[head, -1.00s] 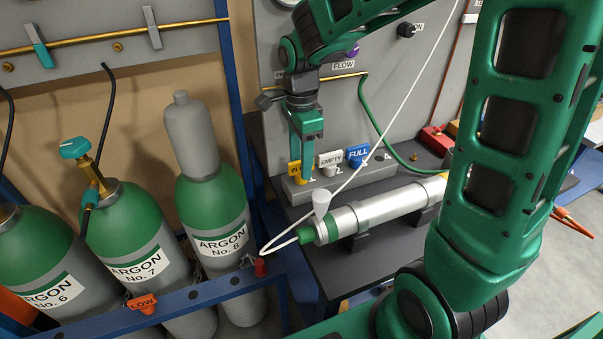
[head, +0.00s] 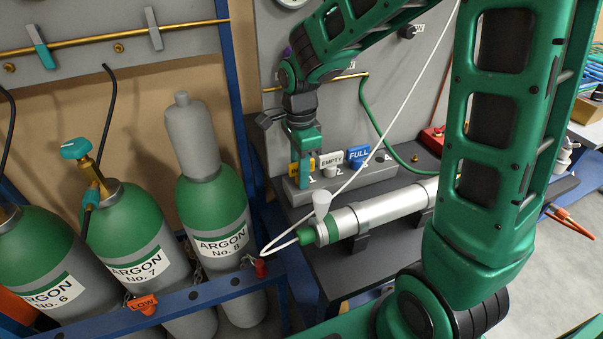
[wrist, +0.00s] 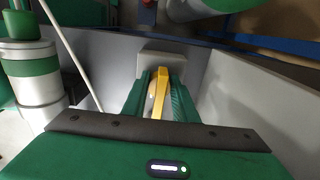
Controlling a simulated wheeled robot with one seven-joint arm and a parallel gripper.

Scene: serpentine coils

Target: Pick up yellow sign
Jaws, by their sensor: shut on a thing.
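The yellow sign (head: 296,168) is at the left end of the grey sign holder, at the place marked 1, partly hidden by my fingers. My gripper (head: 305,165) points down at it and is shut on it. In the wrist view the yellow sign (wrist: 161,92) shows edge-on between the two green fingers of my gripper (wrist: 158,98). Whether its base still touches the holder (head: 345,186) is hard to tell.
The white EMPTY sign (head: 331,160) and blue FULL sign (head: 358,155) stand close to the right of my gripper. A silver cylinder with a white funnel (head: 390,208) lies in front. A white line crosses diagonally. Argon bottles (head: 213,225) stand at left, and a grey panel is behind.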

